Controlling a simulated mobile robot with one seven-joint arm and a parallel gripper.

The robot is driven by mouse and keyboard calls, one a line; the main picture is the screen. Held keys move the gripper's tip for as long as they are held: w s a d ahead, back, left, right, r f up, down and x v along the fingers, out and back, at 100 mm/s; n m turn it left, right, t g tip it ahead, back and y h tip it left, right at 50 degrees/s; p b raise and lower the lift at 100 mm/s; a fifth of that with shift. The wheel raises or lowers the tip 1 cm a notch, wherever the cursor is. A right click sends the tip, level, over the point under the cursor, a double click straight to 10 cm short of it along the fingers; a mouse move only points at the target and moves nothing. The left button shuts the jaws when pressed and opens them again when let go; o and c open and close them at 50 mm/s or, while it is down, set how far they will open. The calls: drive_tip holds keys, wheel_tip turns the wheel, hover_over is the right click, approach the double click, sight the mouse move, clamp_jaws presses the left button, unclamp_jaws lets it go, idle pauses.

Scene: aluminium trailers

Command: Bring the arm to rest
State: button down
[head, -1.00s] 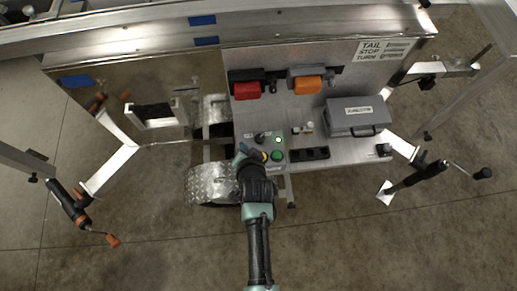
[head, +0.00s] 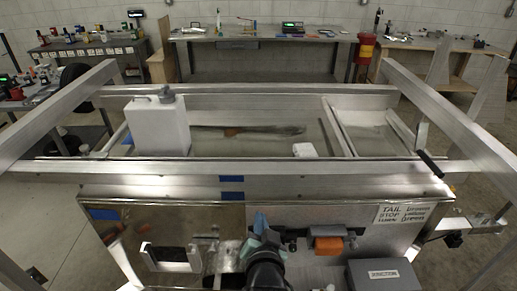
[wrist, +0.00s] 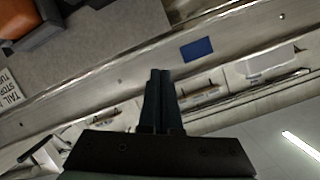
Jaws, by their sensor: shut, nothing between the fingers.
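My gripper (head: 262,232) is raised in front of the trailer's metal end panel in the head view, at the bottom middle. It covers part of the panel. In the wrist view its two dark fingers (wrist: 159,85) are together, with nothing between them. Behind the fingers are the trailer's metal rail and a blue tape patch (wrist: 197,49). I cannot tell whether the gripper touches the panel; no contact shows.
An orange lamp (head: 328,245) and a grey junction box (head: 383,275) sit right of my gripper. A white container (head: 158,125) stands in the trailer bed. Trailer frame bars (head: 430,110) rise on both sides. Workbenches (head: 262,36) line the back wall.

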wheel_tip(320, 180, up, 33)
drive_tip(key=s+n+t, duration=0.2)
drive_tip(key=n+t, duration=0.1)
drive_tip(key=t, duration=0.4)
drive_tip(key=s+r+n+t, duration=0.1)
drive_tip(key=s+r+t, duration=0.2)
drive_tip(key=s+r, duration=0.4)
drive_tip(key=s+r+n+t, duration=0.1)
drive_tip(key=s+r+t, duration=0.2)
drive_tip(key=s+r, duration=0.5)
wheel_tip(320, 180, up, 5)
drive_tip(key=shift+s+a+f, duration=0.1)
drive_tip(key=shift+s+a, duration=0.2)
drive_tip(key=shift+f, duration=0.1)
